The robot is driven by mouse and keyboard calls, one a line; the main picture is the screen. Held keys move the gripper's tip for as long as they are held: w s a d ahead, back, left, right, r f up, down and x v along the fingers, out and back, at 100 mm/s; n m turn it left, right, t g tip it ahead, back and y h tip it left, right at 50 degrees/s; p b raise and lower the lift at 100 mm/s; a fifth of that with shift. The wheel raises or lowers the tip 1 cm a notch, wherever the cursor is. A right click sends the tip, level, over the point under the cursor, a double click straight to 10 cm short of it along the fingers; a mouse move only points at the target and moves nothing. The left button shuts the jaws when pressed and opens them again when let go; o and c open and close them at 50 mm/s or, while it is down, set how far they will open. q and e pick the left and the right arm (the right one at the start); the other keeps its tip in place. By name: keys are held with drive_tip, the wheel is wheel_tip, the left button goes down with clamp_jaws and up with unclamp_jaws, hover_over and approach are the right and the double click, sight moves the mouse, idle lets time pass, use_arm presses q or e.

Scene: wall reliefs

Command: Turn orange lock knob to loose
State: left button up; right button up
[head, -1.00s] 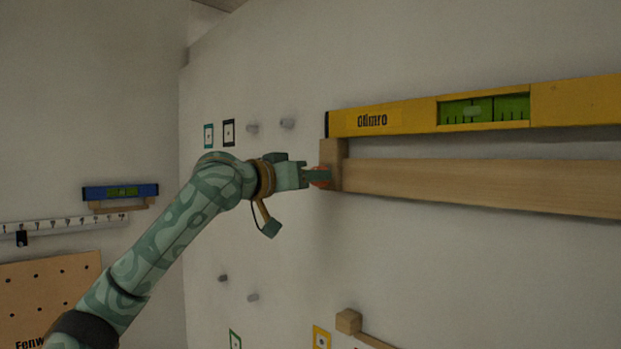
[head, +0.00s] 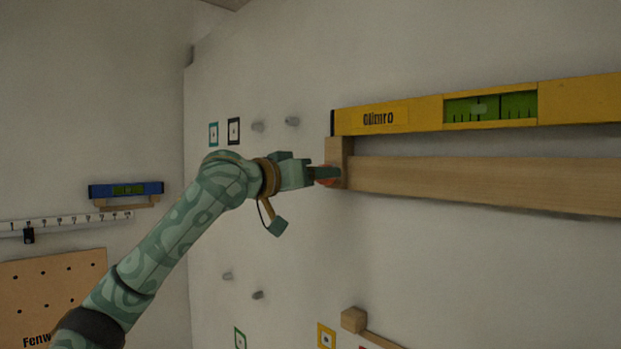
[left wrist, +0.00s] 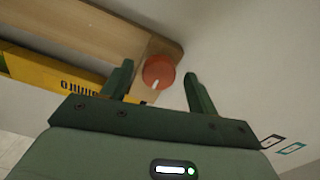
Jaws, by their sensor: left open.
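The orange lock knob (head: 327,176) is on the left end of the wooden rail (head: 480,183), below the yellow level (head: 410,118). My left gripper (head: 325,174) is at the knob and hides part of it in the head view. In the left wrist view the round orange knob (left wrist: 158,72) shows a white mark at its lower edge. There my open left gripper (left wrist: 160,82) has a finger on each side of the knob, with visible gaps. Whether the fingertips reach past the knob's face is hard to tell. My right gripper is not in view.
Grey pegs (head: 292,121) and small framed markers (head: 233,131) are on the wall left of the rail. A wooden block (head: 354,319) sits lower on the wall. A blue level (head: 126,190) and a pegboard (head: 52,290) are on the far left wall.

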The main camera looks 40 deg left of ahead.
use_arm(q)
drive_tip(key=s+a+b, duration=0.1)
drive_tip(key=s+b, duration=0.6)
drive_tip(key=s, duration=0.9)
drive_tip(key=shift+s+a+b, duration=0.15)
drive_tip(key=shift+a+b, duration=0.05)
drive_tip(key=shift+b, duration=0.2)
